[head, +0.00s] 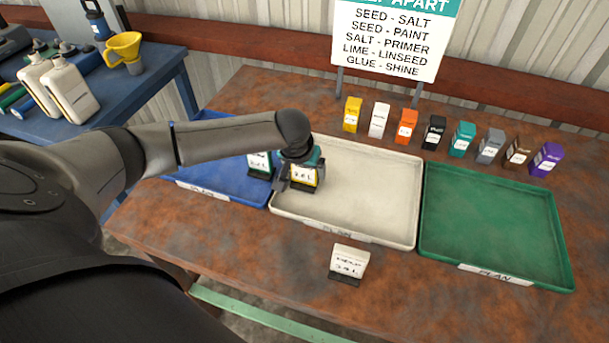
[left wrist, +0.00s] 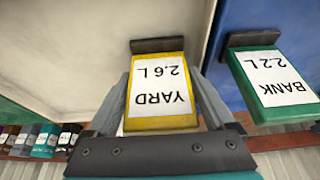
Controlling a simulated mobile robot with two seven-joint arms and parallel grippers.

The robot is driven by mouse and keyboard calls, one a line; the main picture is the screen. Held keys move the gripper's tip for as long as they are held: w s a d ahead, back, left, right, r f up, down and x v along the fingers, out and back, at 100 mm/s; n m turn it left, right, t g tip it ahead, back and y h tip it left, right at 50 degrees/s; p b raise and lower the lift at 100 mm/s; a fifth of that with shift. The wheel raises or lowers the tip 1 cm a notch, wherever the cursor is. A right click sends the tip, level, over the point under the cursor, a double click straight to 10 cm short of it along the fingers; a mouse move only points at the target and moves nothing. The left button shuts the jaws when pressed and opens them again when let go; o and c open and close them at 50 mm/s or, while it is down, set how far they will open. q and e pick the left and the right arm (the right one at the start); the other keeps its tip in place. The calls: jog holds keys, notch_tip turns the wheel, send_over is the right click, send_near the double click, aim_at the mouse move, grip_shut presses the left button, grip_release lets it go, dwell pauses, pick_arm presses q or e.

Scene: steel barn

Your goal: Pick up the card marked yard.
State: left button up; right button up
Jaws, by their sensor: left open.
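The card marked YARD (left wrist: 160,97), yellow-edged with a white label reading 2.6 L, stands in a dark foot in the left part of the white tray (head: 365,157). In the head view the yard card (head: 306,178) is partly covered by my left gripper (head: 297,172). In the left wrist view the open fingers of my left gripper (left wrist: 162,88) lie on either side of the card. I cannot tell whether either finger touches it. My right gripper is not in view.
A green card marked BANK (left wrist: 278,82) stands close by in the blue tray (head: 222,187). A white card (head: 350,262) stands on the table in front. A green tray (head: 492,222) is at right. Several small coloured boxes line the back below a sign (head: 392,40).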

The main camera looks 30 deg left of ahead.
pick_arm(q)
jog(key=shift+x, duration=0.85)
jog(key=shift+r, duration=0.1)
jog(key=c, duration=1)
